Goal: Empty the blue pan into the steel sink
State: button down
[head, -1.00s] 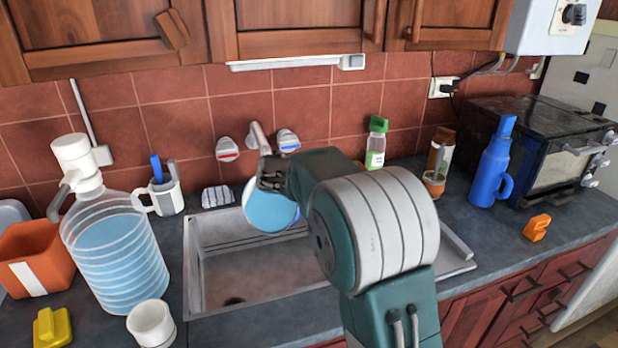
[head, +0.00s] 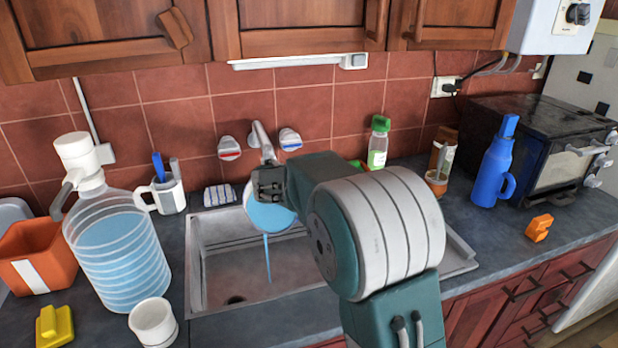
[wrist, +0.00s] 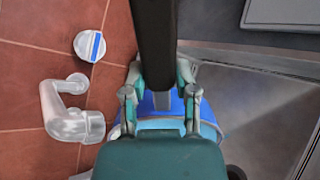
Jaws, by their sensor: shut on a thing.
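The blue pan (head: 268,215) is held tilted above the steel sink (head: 222,268) in the head view. A thin stream of light blue liquid (head: 267,258) runs from the pan down into the basin. My gripper (head: 268,180) is shut on the pan's handle; my arm hides part of the pan and the right side of the sink. In the wrist view my gripper (wrist: 160,95) is seen from behind, with the pan (wrist: 207,112) below it, mostly hidden.
The faucet (head: 262,140) is on the tiled wall just behind the pan. A large water jug (head: 115,250) and a white cup (head: 152,322) stand left of the sink. A blue bottle (head: 492,170) and a black oven (head: 530,130) stand at the right.

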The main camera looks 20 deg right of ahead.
jog(key=shift+s+a+r, duration=0.1)
jog(key=shift+s+a, duration=0.15)
jog(key=shift+s+a+t, duration=0.1)
jog(key=shift+t, duration=0.2)
jog(key=shift+s+a+r+h, duration=0.1)
jog(key=shift+s+a+h, duration=0.2)
jog(key=shift+h, duration=0.1)
jog(key=shift+s+t, duration=0.1)
jog(key=shift+t, duration=0.2)
dwell(0.3)
jog(key=shift+s+a+h, duration=0.3)
jog(key=shift+a, duration=0.05)
jog(key=shift+w+d+f+g+y, duration=0.25)
jog(key=shift+w+d+g+y, duration=0.3)
jog(key=shift+w+d, duration=0.25)
jog(key=shift+w+d+f+g+y, duration=0.2)
jog(key=shift+w+d+g+y, duration=0.3)
jog(key=shift+w+d, duration=0.3)
jog(key=shift+w+d+f+g+y, duration=0.45)
jog(key=shift+w+d+g+y, duration=0.1)
jog(key=shift+w+d+y, duration=0.15)
